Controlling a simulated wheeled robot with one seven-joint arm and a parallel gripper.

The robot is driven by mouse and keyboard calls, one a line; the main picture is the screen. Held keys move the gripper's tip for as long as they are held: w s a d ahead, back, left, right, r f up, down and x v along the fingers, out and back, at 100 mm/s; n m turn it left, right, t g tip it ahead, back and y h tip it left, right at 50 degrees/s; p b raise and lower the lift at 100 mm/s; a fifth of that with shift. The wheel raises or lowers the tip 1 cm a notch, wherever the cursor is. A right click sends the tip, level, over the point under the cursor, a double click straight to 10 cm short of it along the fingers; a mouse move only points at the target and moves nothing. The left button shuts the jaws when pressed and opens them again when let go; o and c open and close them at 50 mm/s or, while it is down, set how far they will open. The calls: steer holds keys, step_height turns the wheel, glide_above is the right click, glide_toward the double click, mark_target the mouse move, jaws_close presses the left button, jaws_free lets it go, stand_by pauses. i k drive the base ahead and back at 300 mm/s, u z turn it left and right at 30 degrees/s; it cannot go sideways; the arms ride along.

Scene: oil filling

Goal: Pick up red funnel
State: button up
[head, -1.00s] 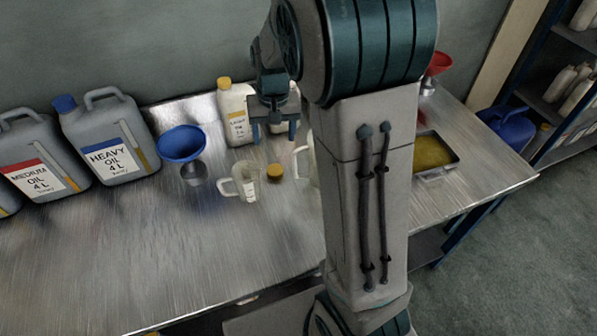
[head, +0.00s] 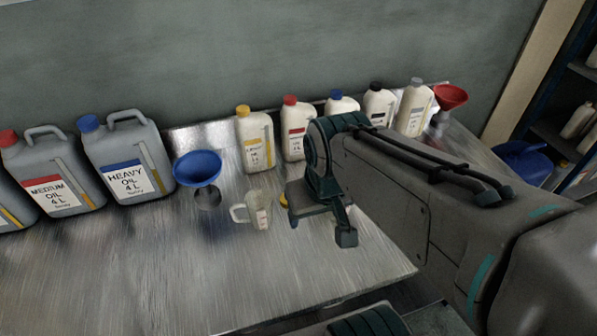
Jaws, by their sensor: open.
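The red funnel (head: 451,95) is at the back right of the metal table, with its wide mouth up, just right of a white bottle with a grey cap. Its lower part is small and dark in this view. My gripper (head: 319,229) is over the middle of the table, well to the left and in front of the funnel. It is open, with nothing seen between its fingers. My forearm runs from it to the lower right.
Several white bottles (head: 300,133) line the back of the table (head: 190,270). A blue funnel (head: 197,167), a measuring jug (head: 257,210) and large grey oil cans (head: 127,160) stand to the left. A yellow cap (head: 284,198) lies beside my gripper. The front left is clear.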

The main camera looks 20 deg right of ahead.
mark_target(449, 97)
steer(key=k, duration=1)
steer(key=z, duration=2.55)
steer(key=i, duration=1.8)
steer(key=u, duration=2.2)
